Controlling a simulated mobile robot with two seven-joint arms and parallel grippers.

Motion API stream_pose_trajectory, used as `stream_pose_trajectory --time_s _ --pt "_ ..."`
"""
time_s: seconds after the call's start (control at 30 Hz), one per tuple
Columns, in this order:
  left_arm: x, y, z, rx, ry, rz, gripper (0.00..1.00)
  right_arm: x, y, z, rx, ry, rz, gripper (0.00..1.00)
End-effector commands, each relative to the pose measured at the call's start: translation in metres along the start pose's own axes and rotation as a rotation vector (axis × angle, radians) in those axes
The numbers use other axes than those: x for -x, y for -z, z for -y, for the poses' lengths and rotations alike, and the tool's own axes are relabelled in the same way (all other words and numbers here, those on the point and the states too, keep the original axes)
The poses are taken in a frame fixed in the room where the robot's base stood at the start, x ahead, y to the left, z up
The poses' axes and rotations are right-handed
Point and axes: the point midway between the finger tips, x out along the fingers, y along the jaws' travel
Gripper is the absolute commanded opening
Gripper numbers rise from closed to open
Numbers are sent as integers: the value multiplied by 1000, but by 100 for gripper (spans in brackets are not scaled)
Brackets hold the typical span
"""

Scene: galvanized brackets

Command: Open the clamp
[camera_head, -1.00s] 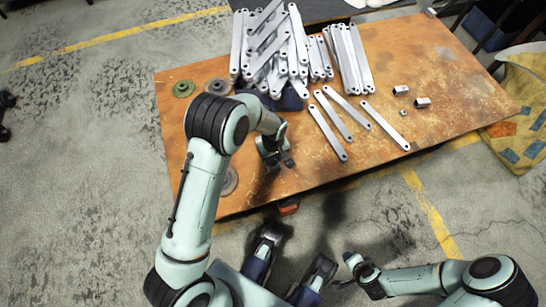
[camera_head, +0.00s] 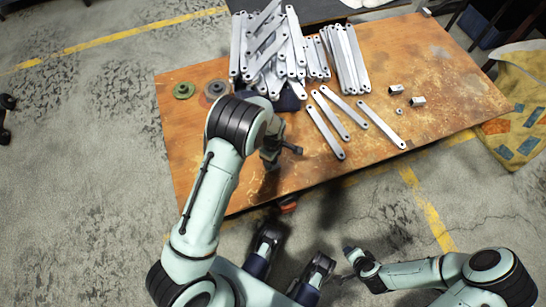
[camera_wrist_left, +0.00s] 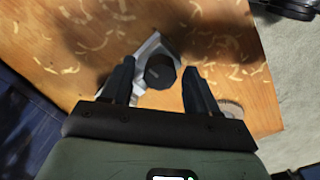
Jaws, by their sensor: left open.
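The clamp (camera_wrist_left: 160,70) shows in the left wrist view as a dark, rounded knob or handle end above a pale angular metal part on the wooden table. The two fingers of my left gripper (camera_wrist_left: 157,82) are apart, one on each side of the knob, with gaps visible. In the head view my left gripper (camera_head: 270,155) is low over the front left part of the table, and I cannot clearly separate the clamp from it there. My right gripper (camera_head: 352,256) is off the table's front edge, and its fingers are too small to judge.
The table (camera_head: 430,80) holds a pile of metal brackets (camera_head: 268,45), several loose flat bars (camera_head: 382,124) and small metal blocks (camera_head: 418,101). Bare tabletop lies right of my left gripper.

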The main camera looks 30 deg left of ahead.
Motion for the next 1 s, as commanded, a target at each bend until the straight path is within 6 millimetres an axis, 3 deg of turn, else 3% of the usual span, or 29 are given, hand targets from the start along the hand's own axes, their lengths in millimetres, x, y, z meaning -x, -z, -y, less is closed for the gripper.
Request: stream_pose_trajectory --time_s 0.27,1.0 --pt "0 0 0 -76 0 1 59 0 0 0 0 0 0 43" --pt "0 1 0 -1163 0 1 59 -7 -2 -2 0 -1 2 43"
